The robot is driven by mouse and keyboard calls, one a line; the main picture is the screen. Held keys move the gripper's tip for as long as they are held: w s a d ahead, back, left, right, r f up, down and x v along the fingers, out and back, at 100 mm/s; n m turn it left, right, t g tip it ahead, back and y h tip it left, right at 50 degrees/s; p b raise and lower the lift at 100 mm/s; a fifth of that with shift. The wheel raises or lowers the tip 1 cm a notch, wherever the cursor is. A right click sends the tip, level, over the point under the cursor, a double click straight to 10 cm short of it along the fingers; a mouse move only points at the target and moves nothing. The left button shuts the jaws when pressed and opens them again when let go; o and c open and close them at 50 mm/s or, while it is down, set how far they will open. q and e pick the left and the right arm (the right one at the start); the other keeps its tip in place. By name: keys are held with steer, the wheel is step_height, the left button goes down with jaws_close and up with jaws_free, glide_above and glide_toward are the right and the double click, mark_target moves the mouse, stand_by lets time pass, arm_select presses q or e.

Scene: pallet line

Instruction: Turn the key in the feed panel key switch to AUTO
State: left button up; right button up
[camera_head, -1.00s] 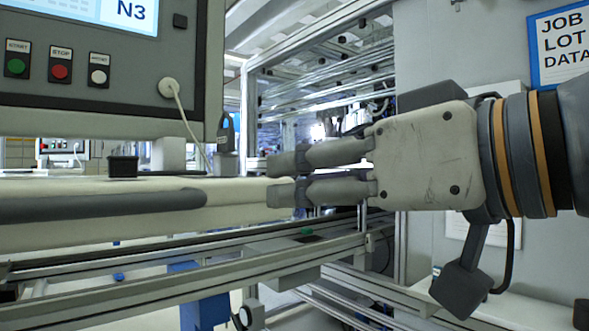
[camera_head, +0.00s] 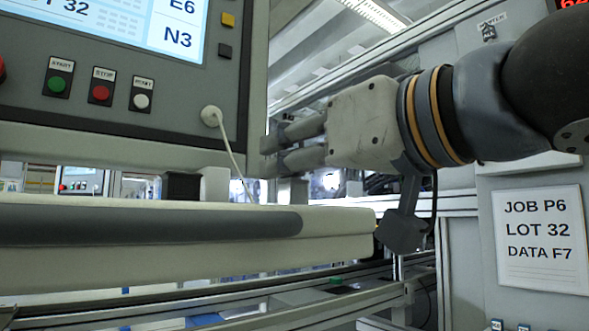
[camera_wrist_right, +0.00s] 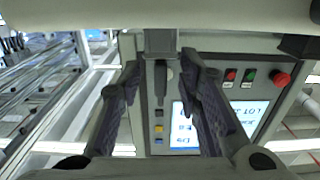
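The feed panel (camera_head: 60,130) fills the upper left of the head view, with its screen and a row of buttons. My right gripper (camera_head: 264,155) reaches in from the right, just beside the panel's lower right corner. Its fingers hide the key in the head view; a grey block (camera_head: 293,191) shows just below them. In the right wrist view a dark upright piece, apparently the key (camera_wrist_right: 160,78), stands at a grey block (camera_wrist_right: 160,40) between the open fingers (camera_wrist_right: 162,70). I see a gap on both sides of it. The switch markings are not readable. My left gripper is out of view.
A white cable plug (camera_head: 210,116) hangs its cable left of my fingers. A pale ledge with a grey edge (camera_head: 150,226) runs below. A black block (camera_head: 181,186) sits on it. A job sheet (camera_head: 541,238) hangs at right.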

steer(key=shift+w+a, duration=0.3)
steer(key=shift+w, duration=0.1)
steer(key=shift+r, duration=0.1)
